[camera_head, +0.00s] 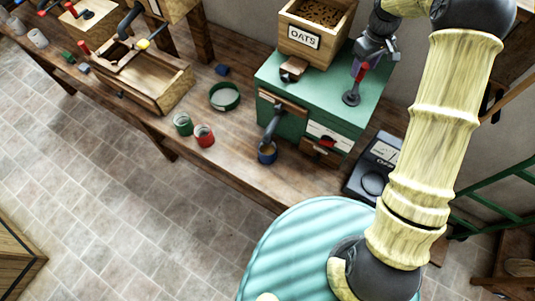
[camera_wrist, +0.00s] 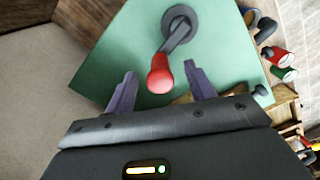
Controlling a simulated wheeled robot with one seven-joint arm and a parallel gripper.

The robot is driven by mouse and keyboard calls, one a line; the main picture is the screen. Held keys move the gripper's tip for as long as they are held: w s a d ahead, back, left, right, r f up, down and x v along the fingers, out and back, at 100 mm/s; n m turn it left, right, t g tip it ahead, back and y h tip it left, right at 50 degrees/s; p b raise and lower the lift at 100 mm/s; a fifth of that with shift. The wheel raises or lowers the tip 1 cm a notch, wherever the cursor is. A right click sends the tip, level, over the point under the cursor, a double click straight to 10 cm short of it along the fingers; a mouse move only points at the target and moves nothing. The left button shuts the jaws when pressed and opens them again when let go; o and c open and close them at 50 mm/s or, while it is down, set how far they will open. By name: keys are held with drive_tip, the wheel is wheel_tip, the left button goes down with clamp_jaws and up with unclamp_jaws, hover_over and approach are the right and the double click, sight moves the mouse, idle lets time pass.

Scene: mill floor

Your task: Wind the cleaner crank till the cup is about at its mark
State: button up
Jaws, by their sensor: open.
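The cleaner (camera_head: 285,100) is a green box on the bench with an oats hopper (camera_head: 305,50) on top. Its crank (camera_head: 350,98) stands on the green top and has a red handle (camera_head: 362,72). In the wrist view the red handle (camera_wrist: 159,76) lies between the two spread fingers, with the crank hub (camera_wrist: 180,22) beyond. My gripper (camera_head: 366,62) is open around the handle; I cannot tell if either finger touches it. A dark blue cup (camera_head: 267,155) stands under the grey spout (camera_head: 272,127) at the cleaner's front. Its mark and fill level are too small to make out.
A red cup (camera_head: 204,136), a green cup (camera_head: 183,124) and a round green sieve (camera_head: 224,96) stand left of the cleaner. A dark scale (camera_head: 374,170) is to its right. A wooden tray-like device (camera_head: 150,80) is farther left. The tiled floor in front is clear.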

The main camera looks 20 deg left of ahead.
drive_tip(key=shift+r+p, duration=3.1)
drive_tip(key=shift+r, duration=1.45)
drive_tip(key=shift+s+d+f+b, duration=0.25)
drive_tip(key=shift+s+f+b, duration=0.15)
drive_tip(key=shift+b, duration=0.3)
drive_tip(key=s+d+f+m+t+b, duration=0.1)
drive_tip(key=s+d+f+m+b, duration=0.2)
drive_tip(key=s+b, duration=0.2)
drive_tip(key=s+d+f+m+b, duration=0.3)
drive_tip(key=s+f+b, duration=0.1)
drive_tip(key=s, duration=0.8)
drive_tip(key=s+d+f+m+t+b, duration=0.1)
drive_tip(key=s+d+f+m+b, duration=0.1)
drive_tip(key=s+b, duration=0.4)
drive_tip(key=s+f+m, duration=0.1)
drive_tip(key=s+f, duration=0.1)
drive_tip(key=s, duration=0.1)
drive_tip(key=shift+d+m+t+b, duration=0.3)
drive_tip(key=shift+d+m+b, duration=0.05)
drive_tip(key=shift+d+m, duration=0.05)
drive_tip(key=shift+s, duration=0.25)
drive_tip(key=shift+w, duration=0.15)
